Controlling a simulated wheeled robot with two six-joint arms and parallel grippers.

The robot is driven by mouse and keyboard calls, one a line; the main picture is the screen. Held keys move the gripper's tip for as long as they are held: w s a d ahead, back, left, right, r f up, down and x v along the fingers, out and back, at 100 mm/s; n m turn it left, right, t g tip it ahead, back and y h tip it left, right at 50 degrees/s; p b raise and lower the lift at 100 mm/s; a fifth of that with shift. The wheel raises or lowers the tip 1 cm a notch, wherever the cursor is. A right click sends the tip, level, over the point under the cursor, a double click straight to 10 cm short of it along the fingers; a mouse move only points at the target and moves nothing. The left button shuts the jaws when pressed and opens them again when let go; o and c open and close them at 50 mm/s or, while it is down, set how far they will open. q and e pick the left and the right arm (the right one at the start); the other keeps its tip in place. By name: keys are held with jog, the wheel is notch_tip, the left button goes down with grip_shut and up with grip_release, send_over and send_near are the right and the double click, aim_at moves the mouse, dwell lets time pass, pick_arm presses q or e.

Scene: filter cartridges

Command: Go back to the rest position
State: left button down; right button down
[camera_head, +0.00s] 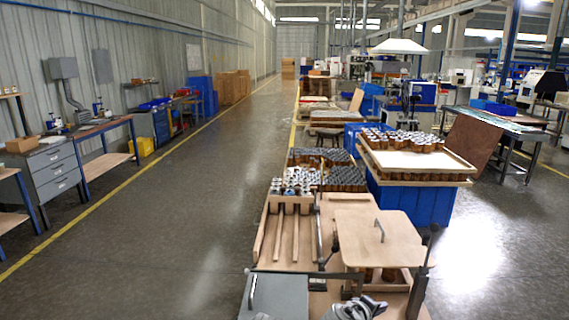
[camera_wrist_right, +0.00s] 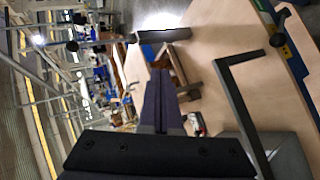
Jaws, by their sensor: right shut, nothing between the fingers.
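My right gripper (camera_head: 354,307) shows at the bottom edge of the head view, low in front of the wooden bench. In the right wrist view its two dark fingers (camera_wrist_right: 160,78) lie together, shut, with nothing between them. A pale wooden board with a dark handle (camera_head: 379,229) is just beyond it in the head view. A grey panel with a handle (camera_head: 292,297) is to its left. My left gripper is not in view.
The slotted wooden tray (camera_head: 276,238) holds several cartridges at its far end. More cartridges stand in dark crates (camera_head: 322,177) behind it. A wooden tray of cartridges (camera_head: 407,163) sits on a blue bin (camera_head: 411,203). The floor left of the bench is clear.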

jog(key=s+a+f+m+g+y, duration=0.1)
jog(key=s+a+f+g+y, duration=0.3)
jog(key=s+a, duration=0.3)
jog(key=s+a+f+m+g+y, duration=0.2)
jog(key=s+a+f+g+y, duration=0.2)
jog(key=s+a+f, duration=0.3)
jog(key=s+a, duration=0.1)
jog(key=a, duration=0.4)
jog(key=shift+a+f, duration=0.15)
jog(key=shift+a, duration=0.05)
